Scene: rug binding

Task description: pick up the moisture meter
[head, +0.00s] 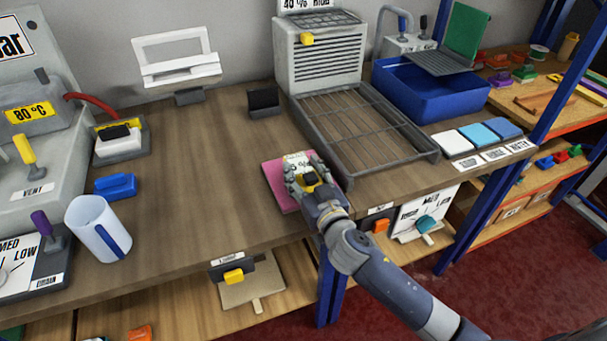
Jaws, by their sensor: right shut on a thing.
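My right gripper (308,183) reaches in from the lower right, over a pink pad (275,187) on the wooden bench. It is shut on the moisture meter (297,160), a small device with a pale face partly marked with a percent reading. Much of the meter is hidden by the fingers and wrist. I cannot tell whether it touches the pad. My left gripper is not in view.
A wire rack (365,125) stands just right of the pad, with a grey louvred unit (318,62) behind it. A blue bin (430,92) is at the back right. The bench's middle (200,160) is clear.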

